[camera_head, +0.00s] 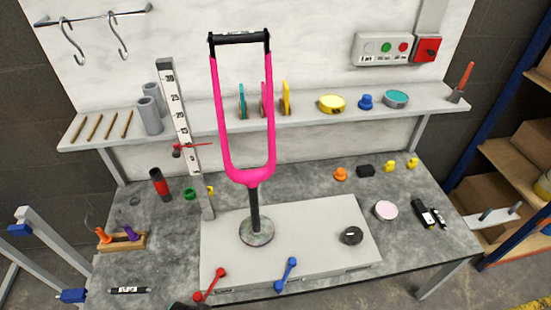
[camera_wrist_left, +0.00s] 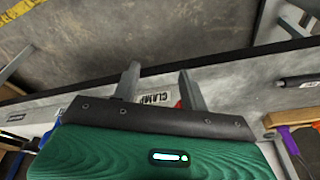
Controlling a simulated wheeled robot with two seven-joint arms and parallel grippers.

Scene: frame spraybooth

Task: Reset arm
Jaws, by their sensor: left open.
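My left gripper (camera_wrist_left: 158,72) shows in the left wrist view with its two grey fingers apart and nothing between them. It is over the front edge of the workbench (camera_wrist_left: 235,80), beside a label reading CLAMP (camera_wrist_left: 156,98). A bit of red shows behind one finger; I cannot tell fully what it is. In the head view a small dark part at the bottom edge may be my left arm; its fingers are not visible there. My right gripper is in neither view. A pink fork-shaped frame (camera_head: 224,130) stands upright on a round-based post (camera_head: 256,232) on the bench.
A pale slab (camera_head: 330,215) carries the post and a black disc (camera_head: 351,236). Red (camera_head: 209,285) and blue (camera_head: 287,274) levers are at its front edge. A wooden tool block (camera_head: 122,242) and a marker (camera_head: 128,290) lie left. A ruler post (camera_head: 180,120) stands behind.

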